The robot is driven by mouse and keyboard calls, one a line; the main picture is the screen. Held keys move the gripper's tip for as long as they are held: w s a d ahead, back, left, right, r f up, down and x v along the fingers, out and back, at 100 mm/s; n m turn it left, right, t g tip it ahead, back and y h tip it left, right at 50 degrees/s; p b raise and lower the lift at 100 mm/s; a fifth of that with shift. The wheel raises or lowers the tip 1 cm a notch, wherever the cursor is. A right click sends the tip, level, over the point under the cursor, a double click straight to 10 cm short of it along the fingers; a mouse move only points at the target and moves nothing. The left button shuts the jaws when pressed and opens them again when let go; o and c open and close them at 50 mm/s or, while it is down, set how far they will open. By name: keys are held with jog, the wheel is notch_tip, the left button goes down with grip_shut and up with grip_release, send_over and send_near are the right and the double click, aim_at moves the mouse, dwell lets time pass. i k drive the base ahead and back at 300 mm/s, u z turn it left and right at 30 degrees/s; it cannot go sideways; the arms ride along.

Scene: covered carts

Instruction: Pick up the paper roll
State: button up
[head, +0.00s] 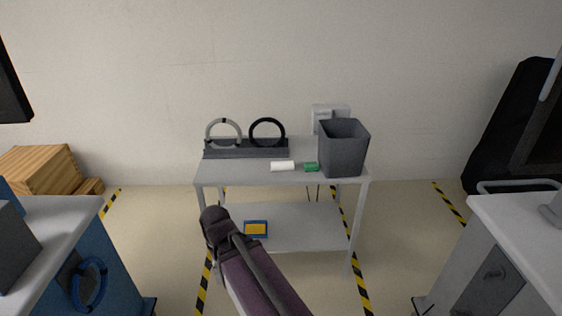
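A small white roll, the paper roll (282,166), lies on its side near the front edge of the grey cart's top (235,173), in the middle of the scene. Part of my arm reaches up from the bottom, in front of the cart and below the roll. My gripper's fingertips cannot be made out in this view, so I see no contact with the roll.
A small green object (311,167) lies just right of the roll, beside a tall dark bin (343,148). Behind stands a dark rack (246,149) with two rings. A blue-yellow box (256,229) is on the lower shelf. Other carts flank both sides.

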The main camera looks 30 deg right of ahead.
aim_at(282, 166)
jog(key=z, duration=0.45)
jog(key=i, duration=0.85)
jog(key=z, duration=0.55)
